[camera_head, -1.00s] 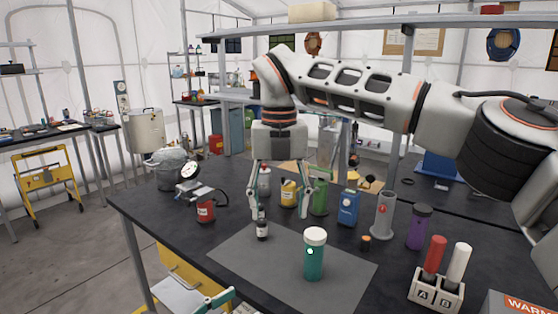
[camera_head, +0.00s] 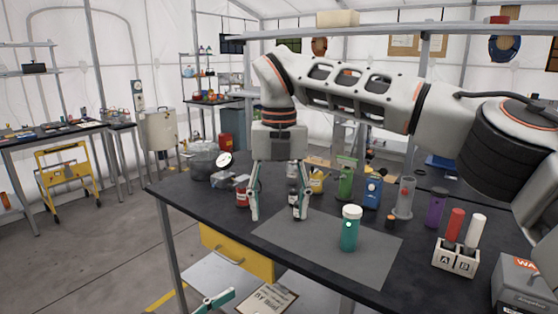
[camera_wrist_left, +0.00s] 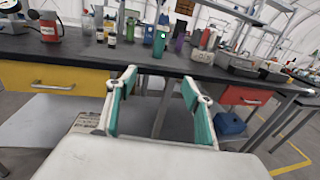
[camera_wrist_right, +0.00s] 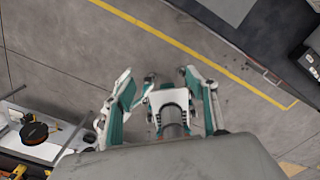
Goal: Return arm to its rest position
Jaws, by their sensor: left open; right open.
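My right arm reaches across the head view from the right. Its right gripper (camera_head: 278,215) points down, open and empty, with its fingers in front of the table's left part. A small dark bottle (camera_head: 293,196) shows partly behind one finger; I cannot tell whether they touch. In the right wrist view the open fingers (camera_wrist_right: 166,78) show against floor. My left gripper (camera_head: 215,301) shows only partly at the bottom of the head view. In the left wrist view its fingers (camera_wrist_left: 160,82) are open and empty, facing the table front.
A dark table (camera_head: 175,192) bears a grey mat (camera_head: 300,240) with a green white-capped bottle (camera_head: 349,232). Behind are a blue container (camera_head: 372,192), a grey cylinder (camera_head: 403,198) and a purple bottle (camera_head: 436,208). A rack (camera_head: 456,257) holds red and white tubes.

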